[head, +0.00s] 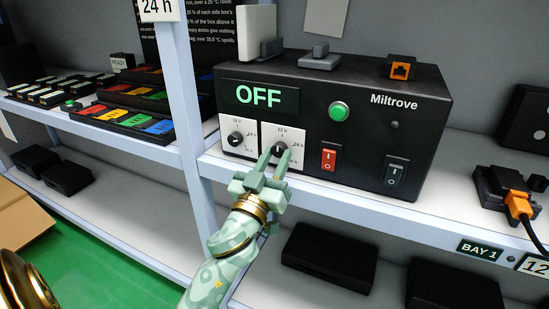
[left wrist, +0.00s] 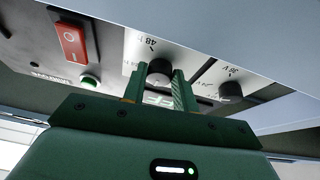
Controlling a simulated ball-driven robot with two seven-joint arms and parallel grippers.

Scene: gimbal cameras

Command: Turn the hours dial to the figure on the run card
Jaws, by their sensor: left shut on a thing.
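The black charger box (head: 400,140) marked Miltrove stands on the shelf, its display (head: 260,96) reading OFF. The hours dial (head: 281,147) is a black knob on a white plate with 12 h at the top and 24 h at its right. In the left wrist view the same knob (left wrist: 159,70) sits between the fingers, near a 48 mark. My left gripper (head: 276,158) is shut on this knob. The knob's pointer is too hidden to read. A white card (head: 158,9) on the post reads 24 h. Another card (head: 534,265) starts with 12 and is cut off. My right gripper is not in view.
A volts dial (head: 236,138) is just left of the hours dial. A red rocker switch (head: 329,159), a black switch (head: 396,171) and a green button (head: 339,111) are to the right. The shelf post (head: 181,90) stands left of the box. A BAY 1 label (head: 479,251) is on the shelf edge.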

